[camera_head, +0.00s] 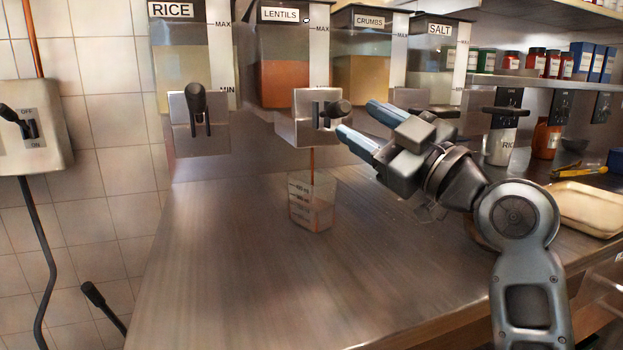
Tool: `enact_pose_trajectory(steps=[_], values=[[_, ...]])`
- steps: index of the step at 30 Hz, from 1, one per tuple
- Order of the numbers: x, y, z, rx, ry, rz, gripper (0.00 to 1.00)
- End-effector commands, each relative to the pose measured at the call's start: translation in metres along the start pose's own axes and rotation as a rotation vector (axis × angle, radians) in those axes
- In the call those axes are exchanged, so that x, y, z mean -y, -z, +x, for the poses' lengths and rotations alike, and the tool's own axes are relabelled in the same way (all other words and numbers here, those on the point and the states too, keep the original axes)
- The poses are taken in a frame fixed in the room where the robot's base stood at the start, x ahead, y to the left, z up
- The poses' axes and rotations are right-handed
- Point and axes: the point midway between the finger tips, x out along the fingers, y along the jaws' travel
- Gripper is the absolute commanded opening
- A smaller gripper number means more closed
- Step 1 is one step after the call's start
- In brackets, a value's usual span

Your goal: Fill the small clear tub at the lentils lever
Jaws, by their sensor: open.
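The small clear tub (312,208) stands upright on the steel counter below the lentils dispenser (284,78). A thin orange-brown stream falls from the spout into the tub, and a reddish layer shows low inside it. The lentils lever (340,108) is a dark-knobbed handle on a steel plate, turned out to the right. My gripper (356,124) is open, with its fingertips close to the right of the lever knob, one above and one below. I cannot tell whether a finger touches the knob. The dispenser holds reddish lentils below its MAX mark.
The rice dispenser (183,60) and its lever (196,98) are to the left; crumbs (362,75) and salt (432,80) dispensers are to the right. A pale tray (590,208) lies far right. The counter (230,250) left and front of the tub is clear.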

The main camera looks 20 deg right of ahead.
Motion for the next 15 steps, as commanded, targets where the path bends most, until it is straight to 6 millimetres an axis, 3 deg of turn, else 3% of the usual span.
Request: enact_pose_trajectory(steps=[15], values=[[-0.0043, 0.0073, 0.0035, 0.026, 0.017, -0.036, 0.53]])
